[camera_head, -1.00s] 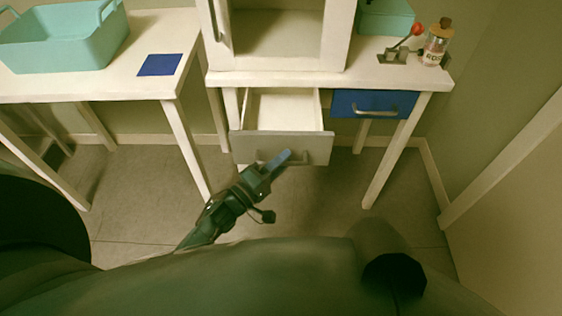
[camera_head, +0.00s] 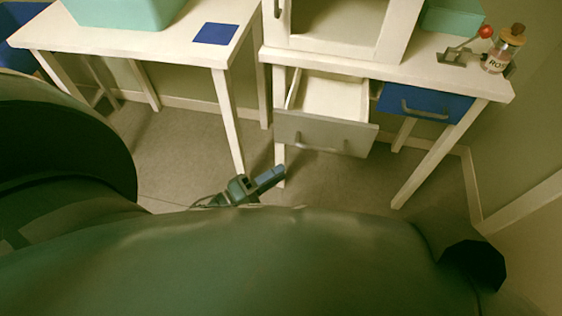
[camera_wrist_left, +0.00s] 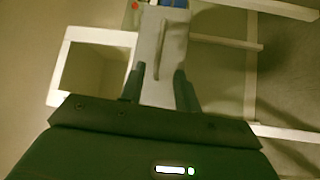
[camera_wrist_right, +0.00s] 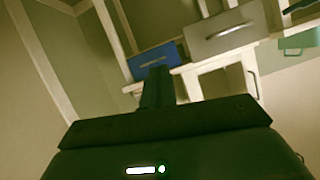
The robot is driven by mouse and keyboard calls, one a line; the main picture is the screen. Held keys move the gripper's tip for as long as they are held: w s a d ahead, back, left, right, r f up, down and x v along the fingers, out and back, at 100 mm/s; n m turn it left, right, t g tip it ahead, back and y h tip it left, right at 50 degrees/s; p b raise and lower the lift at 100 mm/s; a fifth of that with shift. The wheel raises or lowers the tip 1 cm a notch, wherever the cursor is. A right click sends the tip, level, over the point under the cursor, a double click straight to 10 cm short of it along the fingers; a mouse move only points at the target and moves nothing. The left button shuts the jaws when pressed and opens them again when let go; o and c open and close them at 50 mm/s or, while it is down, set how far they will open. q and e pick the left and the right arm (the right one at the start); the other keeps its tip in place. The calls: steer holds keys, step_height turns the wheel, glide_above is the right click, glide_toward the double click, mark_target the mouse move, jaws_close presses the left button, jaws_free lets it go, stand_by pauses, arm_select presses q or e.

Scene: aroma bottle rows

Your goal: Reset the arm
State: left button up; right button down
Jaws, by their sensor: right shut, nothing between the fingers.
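My left gripper (camera_head: 268,178) shows low in the middle of the head view, below and left of the grey drawer and apart from it in the picture. In the left wrist view its two fingers (camera_wrist_left: 160,85) stand apart with nothing held between them. My right gripper is hidden in the head view. In the right wrist view its fingers (camera_wrist_right: 158,78) are together and empty. The grey drawer (camera_head: 322,135) is pulled open and its visible inside is empty. Its handle also shows in the left wrist view (camera_wrist_left: 160,48), beyond the fingers.
A white desk holds an open cabinet (camera_head: 340,25), a teal box (camera_head: 452,16) and a bottle with a wooden stopper (camera_head: 498,58). A blue drawer (camera_head: 425,103) is beside the grey one. A left table carries a teal basket (camera_head: 125,12) and blue mat (camera_head: 215,33).

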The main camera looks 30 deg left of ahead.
steer(key=shift+r, duration=0.25)
